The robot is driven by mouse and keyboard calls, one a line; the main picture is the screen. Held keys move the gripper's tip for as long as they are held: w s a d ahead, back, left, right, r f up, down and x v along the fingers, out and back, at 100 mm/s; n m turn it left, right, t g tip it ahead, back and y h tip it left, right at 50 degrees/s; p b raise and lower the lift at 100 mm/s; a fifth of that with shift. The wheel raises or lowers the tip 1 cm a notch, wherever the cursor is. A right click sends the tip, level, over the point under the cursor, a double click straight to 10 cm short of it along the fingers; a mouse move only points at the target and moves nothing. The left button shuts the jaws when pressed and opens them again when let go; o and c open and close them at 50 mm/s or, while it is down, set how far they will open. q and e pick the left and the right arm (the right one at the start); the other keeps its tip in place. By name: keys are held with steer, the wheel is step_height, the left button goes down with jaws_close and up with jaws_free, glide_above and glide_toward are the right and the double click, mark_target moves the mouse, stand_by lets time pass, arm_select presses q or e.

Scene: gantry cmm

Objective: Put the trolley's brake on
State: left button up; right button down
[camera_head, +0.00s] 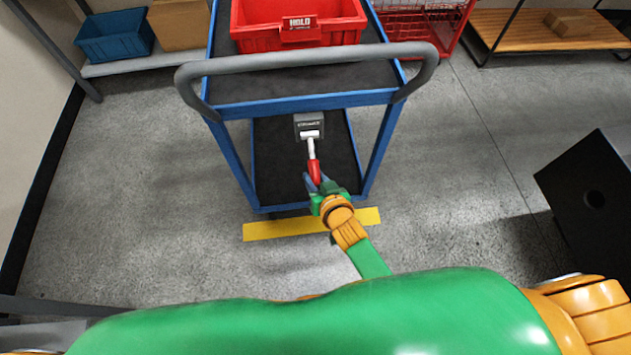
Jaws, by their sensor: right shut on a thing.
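The blue trolley (305,101) stands in front of me, with a grey push handle (310,60) and a dark lower deck. A grey brake box (309,122) sits over the lower deck, and a white lever with a red grip (314,168) comes from it toward me. My right gripper (316,183) is at the near end of the red grip and shut on it. The fingers hide the end of the grip. My left gripper is not in view.
A red bin (300,33) labelled HOLD rides on the trolley's top deck. A yellow floor strip (285,228) lies at the trolley's near edge. A black box (590,190) stands at right. Shelves with a blue bin (115,36) and a wooden bench (545,30) are behind.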

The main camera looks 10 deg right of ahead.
steer(key=shift+w+r, duration=0.15)
steer(key=c, duration=0.7)
jaws_free()
steer(key=shift+o, duration=0.6)
steer(key=shift+w+f, duration=0.15)
steer(key=shift+f, duration=0.05)
steer(key=p+v, duration=0.2)
steer(key=v, duration=0.4)
steer(key=shift+s+r, duration=0.15)
steer(key=shift+s, duration=0.1)
steer(key=shift+s+d+r, duration=0.1)
steer(key=shift+s+r, duration=0.05)
steer(key=shift+s, duration=0.2)
steer(key=shift+w, duration=0.1)
